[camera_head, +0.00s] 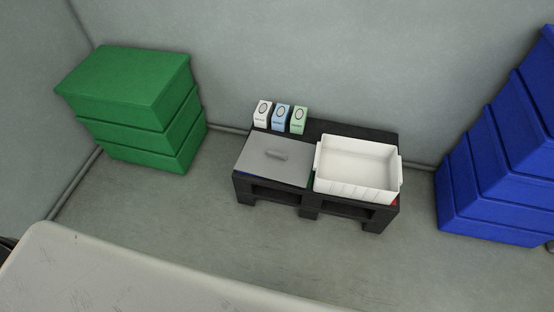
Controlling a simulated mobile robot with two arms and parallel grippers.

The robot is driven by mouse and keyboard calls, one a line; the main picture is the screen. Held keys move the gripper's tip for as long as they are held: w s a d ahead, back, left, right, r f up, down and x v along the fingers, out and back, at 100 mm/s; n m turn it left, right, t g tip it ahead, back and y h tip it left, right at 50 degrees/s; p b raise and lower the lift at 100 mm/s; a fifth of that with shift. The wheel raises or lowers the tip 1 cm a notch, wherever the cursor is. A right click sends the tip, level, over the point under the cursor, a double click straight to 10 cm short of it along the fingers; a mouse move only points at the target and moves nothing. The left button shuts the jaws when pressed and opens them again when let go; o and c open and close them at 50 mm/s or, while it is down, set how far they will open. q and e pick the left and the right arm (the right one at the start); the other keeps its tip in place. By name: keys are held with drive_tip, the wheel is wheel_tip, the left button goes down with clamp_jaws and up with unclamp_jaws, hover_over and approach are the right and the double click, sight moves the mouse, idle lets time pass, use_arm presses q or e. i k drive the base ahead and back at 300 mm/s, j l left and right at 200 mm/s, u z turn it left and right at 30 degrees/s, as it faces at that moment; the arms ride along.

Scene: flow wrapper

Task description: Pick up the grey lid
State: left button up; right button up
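Neither of my grippers is in view.
An open, empty white bin (357,188) stands right of the lid. Three small boxes, white (261,121), blue (279,123) and green (298,125), stand behind it. Green crates (135,122) are stacked left, blue crates (495,190) right. A pale surface (120,280) fills the lower left.

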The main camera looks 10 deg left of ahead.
sight(290, 161)
drive_tip(key=i+j+z, duration=0.15)
drive_tip(key=i+j, duration=0.2)
drive_tip(key=i+j+z, duration=0.2)
drive_tip(key=i+j, duration=0.15)
drive_tip(key=j, duration=0.2)
